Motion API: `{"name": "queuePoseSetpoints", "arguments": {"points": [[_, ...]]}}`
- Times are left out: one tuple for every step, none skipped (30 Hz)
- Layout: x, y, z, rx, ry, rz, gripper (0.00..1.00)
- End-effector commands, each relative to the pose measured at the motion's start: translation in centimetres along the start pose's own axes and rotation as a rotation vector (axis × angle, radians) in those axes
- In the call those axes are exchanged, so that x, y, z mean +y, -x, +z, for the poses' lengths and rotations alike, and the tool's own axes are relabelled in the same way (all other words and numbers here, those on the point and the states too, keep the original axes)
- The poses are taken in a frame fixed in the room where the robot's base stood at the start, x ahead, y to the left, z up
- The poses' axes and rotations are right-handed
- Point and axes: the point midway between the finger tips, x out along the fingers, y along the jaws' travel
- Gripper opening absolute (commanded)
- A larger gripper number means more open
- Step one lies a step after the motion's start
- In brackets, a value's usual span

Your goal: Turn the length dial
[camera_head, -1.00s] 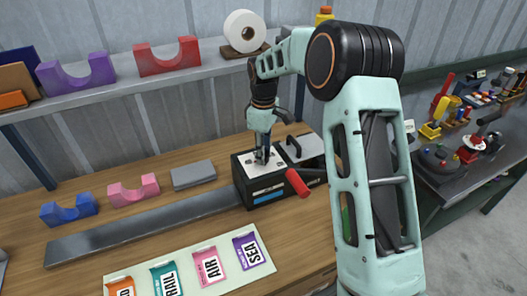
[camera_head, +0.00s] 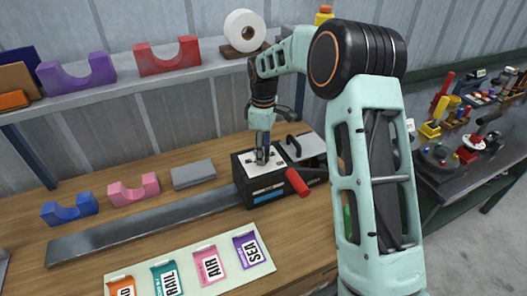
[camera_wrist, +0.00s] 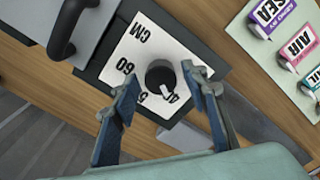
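The length dial (camera_wrist: 160,74) is a round black knob with a white pointer mark, on a white plate (camera_wrist: 141,45) printed with CM, 60, a partly hidden number starting with 5, and 40. The pointer is toward the 40 side. The plate tops a black machine (camera_head: 262,190) on the bench. My gripper (camera_wrist: 160,76) points down over the dial. Its two blue fingers are apart, one on each side of the knob, with a gap showing at each side. In the head view my gripper (camera_head: 262,158) hides most of the dial.
A red handle (camera_head: 298,183) sticks out at the machine's front right. A card (camera_head: 200,282) with coloured labels such as AIR and SEA lies in front. Pink (camera_head: 133,190) and blue (camera_head: 70,208) cradles and a grey block (camera_head: 193,174) stand left. A shelf (camera_head: 120,88) runs behind.

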Motion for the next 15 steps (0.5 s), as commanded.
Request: {"name": "queuePoseSetpoints", "arguments": {"points": [[0.0,-0.1,0.0,-0.001,0.0,-0.001,0.45],[0.0,-0.1,0.0,-0.001,0.0,-0.001,0.45],[-0.1,-0.1,0.0,-0.001,-0.001,-0.002,0.45],[-0.1,-0.1,0.0,-0.001,-0.001,-0.002,0.45],[-0.1,-0.1,0.0,-0.001,-0.001,-0.002,0.45],[-0.1,-0.1,0.0,-0.001,-0.001,-0.002,0.45],[-0.1,-0.1,0.0,-0.001,-0.001,-0.002,0.45],[-0.1,0.0,0.0,-0.001,-0.001,-0.002,0.45],[-0.1,0.1,0.0,-0.001,-0.001,-0.002,0.45],[0.0,0.3,0.0,-0.001,-0.001,-0.002,0.45],[0.0,0.5,0.0,0.0,-0.001,-0.001,0.45],[0.0,1.0,0.0,0.0,-0.001,0.0,0.45],[0.0,1.4,0.0,0.0,-0.001,-0.001,0.45],[0.0,1.9,0.0,0.0,-0.002,0.0,0.45],[0.0,2.7,0.0,0.001,-0.002,0.002,0.45]]}}
